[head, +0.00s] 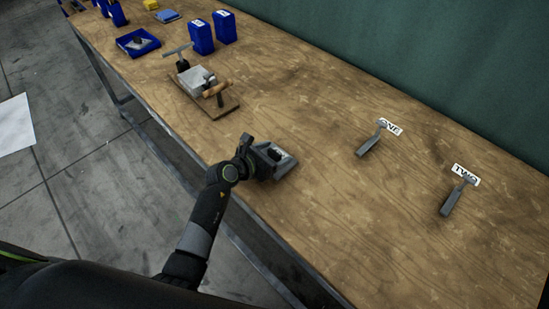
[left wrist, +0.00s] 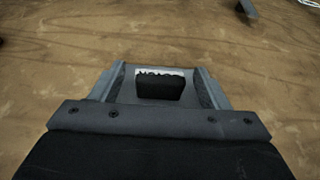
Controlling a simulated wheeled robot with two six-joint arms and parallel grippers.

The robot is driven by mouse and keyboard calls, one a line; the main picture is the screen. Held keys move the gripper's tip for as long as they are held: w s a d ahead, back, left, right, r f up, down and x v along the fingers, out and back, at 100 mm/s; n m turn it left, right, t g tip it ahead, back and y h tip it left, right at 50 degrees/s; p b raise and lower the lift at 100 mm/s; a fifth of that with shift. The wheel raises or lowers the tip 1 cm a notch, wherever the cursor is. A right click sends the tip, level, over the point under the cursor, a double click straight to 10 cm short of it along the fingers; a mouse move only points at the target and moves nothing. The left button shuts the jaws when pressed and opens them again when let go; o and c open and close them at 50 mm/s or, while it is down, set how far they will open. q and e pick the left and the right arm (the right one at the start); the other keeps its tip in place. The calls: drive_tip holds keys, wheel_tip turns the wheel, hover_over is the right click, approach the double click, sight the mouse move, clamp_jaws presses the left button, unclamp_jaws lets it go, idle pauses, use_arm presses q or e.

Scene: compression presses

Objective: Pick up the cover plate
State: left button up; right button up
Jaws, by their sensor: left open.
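The cover plate (head: 287,169) appears as a small grey plate with a dark knob, flat on the wooden bench near its front edge. In the left wrist view the plate (left wrist: 127,92) shows with a black block-shaped knob (left wrist: 160,89) and a partly hidden white label behind it. My left gripper (head: 275,154) is over the plate, partly hiding it. Its fingers (left wrist: 160,82) are open, one on each side of the knob; I cannot tell whether they touch anything. My right gripper is not in view.
A press (head: 203,83) on a wooden base stands farther back left, with blue bins (head: 201,37) and a blue tray (head: 138,42) behind it. Two grey clamp-like tools (head: 369,142) lie right, by labels ONE (head: 391,127) and TWO (head: 466,175). Bench between is clear.

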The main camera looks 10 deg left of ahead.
use_arm(q)
drive_tip(key=shift+w+d, duration=0.1)
drive_tip(key=c, duration=1.3)
drive_tip(key=shift+r, duration=0.15)
